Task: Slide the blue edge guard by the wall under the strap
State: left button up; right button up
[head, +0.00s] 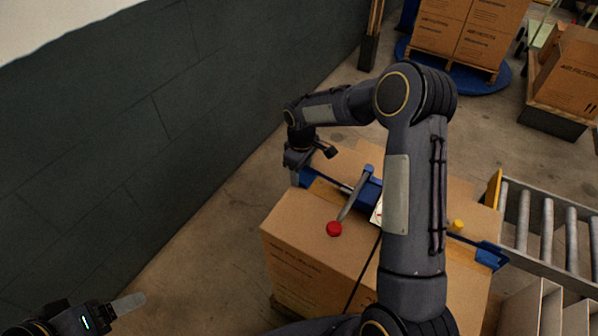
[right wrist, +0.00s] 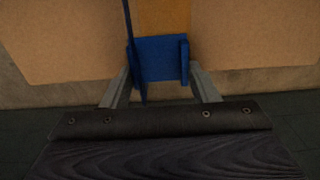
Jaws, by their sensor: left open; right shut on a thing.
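The blue edge guard by the wall (head: 306,177) sits at the wall-side top edge of a large carton (head: 300,224). In the right wrist view the guard (right wrist: 160,60) lies between my right fingers (right wrist: 160,90), which are shut on it. My right gripper (head: 297,158) reaches across the carton and partly hides the guard in the head view. The dark strap (head: 342,186) runs across the carton top. A thin dark strip beside the guard's left flange shows in the wrist view; whether it lies over the guard I cannot tell. My left gripper (head: 112,308) is open and empty, low at the left.
A blue tensioner (head: 367,190) with a red-knobbed lever (head: 334,229) sits on the carton. Another blue edge guard (head: 491,256) is at its right edge. The dark wall (head: 130,130) stands close left, with a floor gap between. A roller conveyor (head: 550,225) is at right.

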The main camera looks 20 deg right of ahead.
jog(key=shift+d, duration=0.1)
dwell(0.3)
jog(key=shift+w+d, duration=0.65)
jog(key=shift+d, duration=0.1)
jog(key=o, duration=1.1)
jog(key=shift+c, duration=0.2)
